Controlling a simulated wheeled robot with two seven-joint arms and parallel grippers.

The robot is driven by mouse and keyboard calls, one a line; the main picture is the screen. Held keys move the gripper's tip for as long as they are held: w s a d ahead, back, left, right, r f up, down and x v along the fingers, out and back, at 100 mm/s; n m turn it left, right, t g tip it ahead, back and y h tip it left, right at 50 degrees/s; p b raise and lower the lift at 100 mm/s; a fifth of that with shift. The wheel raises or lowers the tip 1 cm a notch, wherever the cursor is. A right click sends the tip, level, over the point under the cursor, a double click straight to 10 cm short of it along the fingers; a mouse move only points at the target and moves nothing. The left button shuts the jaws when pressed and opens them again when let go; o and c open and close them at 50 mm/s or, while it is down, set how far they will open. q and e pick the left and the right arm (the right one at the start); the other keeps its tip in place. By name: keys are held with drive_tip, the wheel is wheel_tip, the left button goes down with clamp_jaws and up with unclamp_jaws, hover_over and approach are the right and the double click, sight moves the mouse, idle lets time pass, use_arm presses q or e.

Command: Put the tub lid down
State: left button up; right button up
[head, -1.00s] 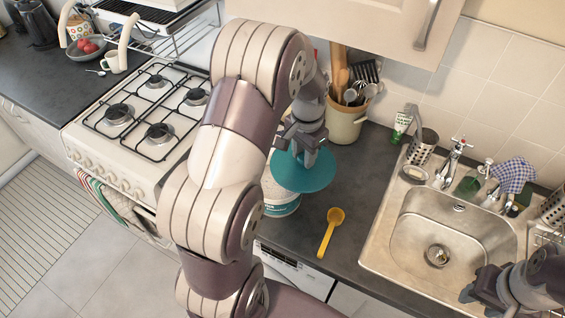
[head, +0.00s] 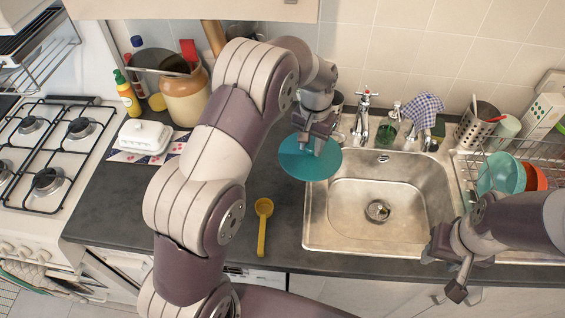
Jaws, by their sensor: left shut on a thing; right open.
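The tub lid is a round teal disc (head: 312,167). My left gripper (head: 312,146) is shut on it at its upper middle and holds it roughly flat. In the picture the lid overlaps the left edge of the sink and the counter (head: 283,215) beside it; its height above them is hard to tell. The tub is not visible now; my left arm covers part of the counter. My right gripper (head: 447,270) is open and empty at the sink's front right, over the counter edge.
A yellow scoop (head: 263,222) lies on the counter left of the sink (head: 380,200). A white butter dish (head: 145,137) and a stove (head: 45,145) are further left. A tap (head: 364,115) stands behind the sink; a dish rack with bowls (head: 502,175) is at right.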

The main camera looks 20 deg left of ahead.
sight(293, 150)
use_arm(q)
drive_tip(key=a, duration=0.1)
drive_tip(key=a+f+p, duration=0.1)
drive_tip(key=a, duration=0.1)
drive_tip(key=a+p, duration=0.1)
drive_tip(key=shift+s+a+f, duration=0.25)
drive_tip(key=shift+a+f, duration=0.1)
drive_tip(key=shift+f, duration=0.05)
drive_tip(key=a+f, duration=0.1)
drive_tip(key=a, duration=0.1)
drive_tip(key=w+a+f+p, duration=0.1)
drive_tip(key=a+f, duration=0.1)
drive_tip(key=a+f+p, duration=0.1)
drive_tip(key=a+f, duration=0.1)
drive_tip(key=a, duration=0.1)
drive_tip(key=shift+w, duration=0.2)
drive_tip(key=f+p, duration=0.2)
drive_tip(key=f, duration=0.1)
drive_tip(key=shift+s+d+f, duration=0.1)
drive_tip(key=shift+s+f, duration=0.1)
drive_tip(key=shift+f, duration=0.05)
drive_tip(key=shift+w+f, duration=0.1)
drive_tip(key=shift+f, duration=0.2)
drive_tip(key=shift+f+b, duration=0.15)
drive_tip(key=shift+b, duration=0.2)
drive_tip(key=o, duration=1)
